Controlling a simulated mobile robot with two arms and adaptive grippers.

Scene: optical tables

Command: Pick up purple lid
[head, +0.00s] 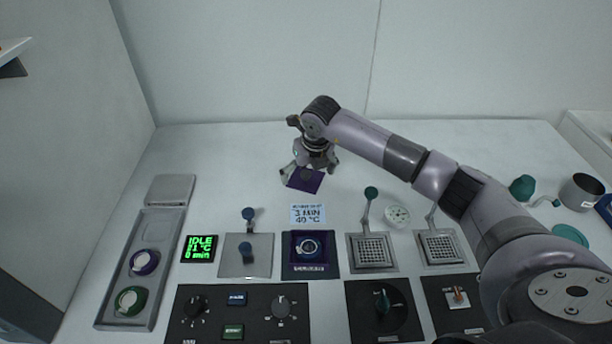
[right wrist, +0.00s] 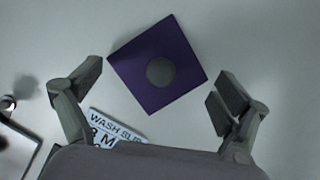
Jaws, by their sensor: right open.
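The purple lid (head: 306,179) is a flat square plate lying on the white table behind the label card. In the right wrist view the lid (right wrist: 182,84) shows whole, turned at an angle, with a round grey knob (right wrist: 161,72) at its middle. My right gripper (head: 311,172) is above the lid, pointing down. In the right wrist view my right gripper (right wrist: 163,92) is open, with one finger on either side of the lid and nothing between them held. My left gripper is not in view.
Levers with blue and green knobs (head: 371,193) rise nearby. A tray (head: 118,311) holds two round pieces at left. The table behind the lid is clear.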

